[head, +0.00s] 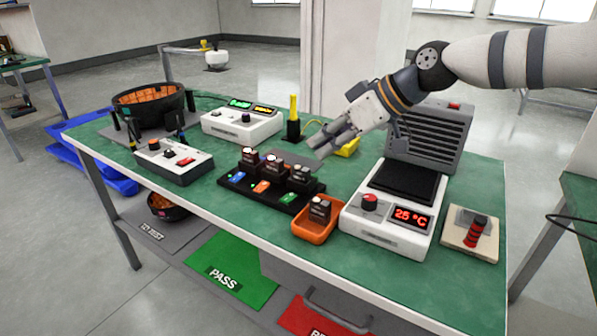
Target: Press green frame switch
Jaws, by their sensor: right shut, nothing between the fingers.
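A black rack strip (258,197) lies on the green table, with three dark modules standing in a row along its back. A blue switch (238,177), an orange switch (262,187) and a green switch (289,198) sit along its front, the green one at the right end. My right gripper (316,149) is shut and empty. It reaches in from the upper right and appears above and behind the rack's right end, apart from the green switch. My left gripper is not in view.
An orange tray (313,235) with a dark module and a white heater unit (380,236) reading 25 °C stand right of the rack. A grey control box (173,164) is left. A white instrument (242,133) and yellow-topped post (293,119) stand behind.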

